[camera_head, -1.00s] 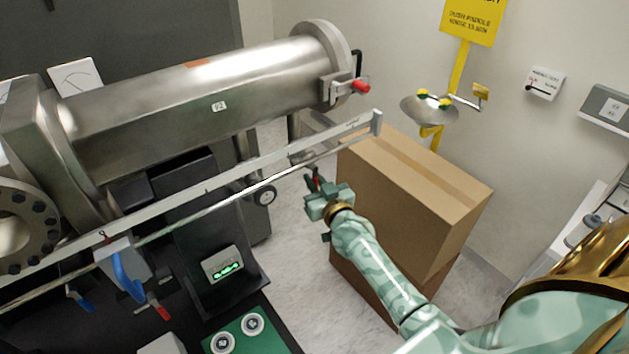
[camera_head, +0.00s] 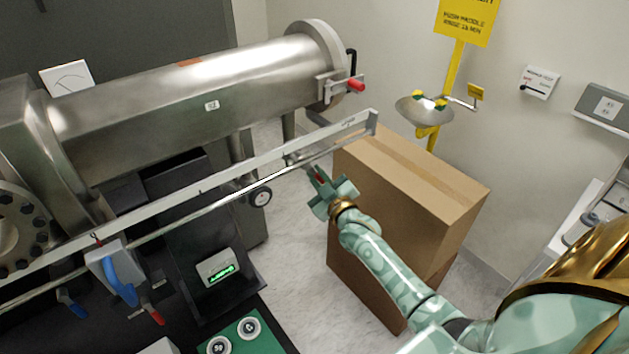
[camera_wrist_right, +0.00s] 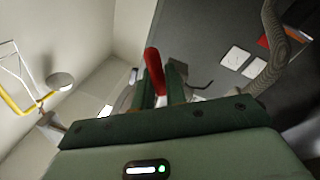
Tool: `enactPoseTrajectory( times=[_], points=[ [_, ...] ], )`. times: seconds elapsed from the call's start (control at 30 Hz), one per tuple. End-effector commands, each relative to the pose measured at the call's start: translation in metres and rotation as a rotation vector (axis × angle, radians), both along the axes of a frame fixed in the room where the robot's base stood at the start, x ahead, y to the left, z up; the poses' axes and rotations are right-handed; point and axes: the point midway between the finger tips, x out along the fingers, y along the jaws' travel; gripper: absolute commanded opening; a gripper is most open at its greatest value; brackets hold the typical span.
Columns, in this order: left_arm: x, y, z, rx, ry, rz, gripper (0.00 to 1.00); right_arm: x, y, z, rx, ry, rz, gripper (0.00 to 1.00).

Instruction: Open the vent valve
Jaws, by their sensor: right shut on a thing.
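My right gripper (camera_head: 320,181) is in front of the cardboard box, beside the end of the pipework under the steel chamber (camera_head: 200,100). It is shut on a small red valve handle (camera_head: 319,176). In the right wrist view the red handle (camera_wrist_right: 154,72) stands up between the green fingers of my right gripper (camera_wrist_right: 164,88). The fingers and palm hide the valve body and the handle's lower end. No label on this valve is readable. My left gripper is not in view.
A long metal rail (camera_head: 215,185) crosses in front of the chamber, close to my gripper. The cardboard box (camera_head: 410,195) stands just to the right. A red-knobbed clamp (camera_head: 355,86) sits on the chamber's end flange. A blue handle (camera_head: 120,284) hangs at lower left.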

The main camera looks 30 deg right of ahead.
Motion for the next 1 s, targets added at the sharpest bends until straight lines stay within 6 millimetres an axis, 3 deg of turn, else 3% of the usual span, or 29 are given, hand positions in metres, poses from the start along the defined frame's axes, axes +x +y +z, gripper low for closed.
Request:
enactPoseTrajectory(
  times=[1.0],
  points=[
    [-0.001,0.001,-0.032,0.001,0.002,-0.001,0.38,0.002,-0.019,0.031,-0.915,-0.073,0.000,0.00]
  ],
)
